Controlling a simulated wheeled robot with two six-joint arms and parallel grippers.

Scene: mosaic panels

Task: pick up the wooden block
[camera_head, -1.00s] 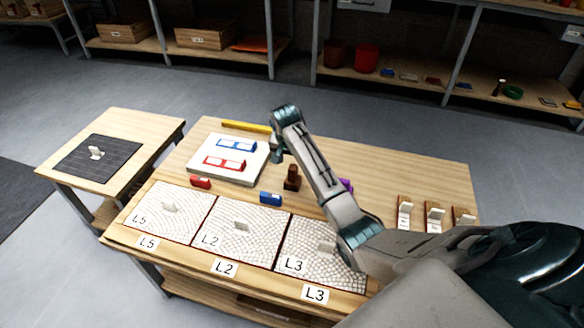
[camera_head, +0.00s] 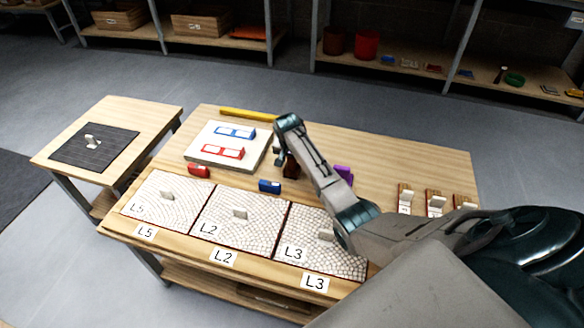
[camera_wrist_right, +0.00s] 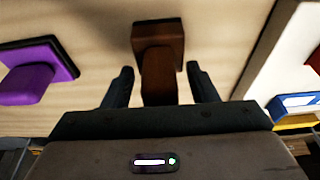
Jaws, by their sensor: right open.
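The wooden block (camera_head: 291,168) is dark brown and stands on the workbench, right of the white board; my right arm hides part of it in the head view. In the right wrist view the block (camera_wrist_right: 158,35) shows a wide base and a narrower part that reaches between my fingers. My right gripper (camera_head: 280,157) is beside the block in the head view. In the wrist view its two fingers (camera_wrist_right: 160,78) are open, one on each side of the narrower part, with visible gaps. My left gripper is not in view.
A purple block (camera_head: 343,174) stands right of the wooden block, partly behind my arm. The white board (camera_head: 205,160) bears blue and red pieces. A blue block (camera_head: 269,186) and a red block (camera_head: 199,171) lie in front of it. Mosaic panels (camera_head: 215,235) line the front edge.

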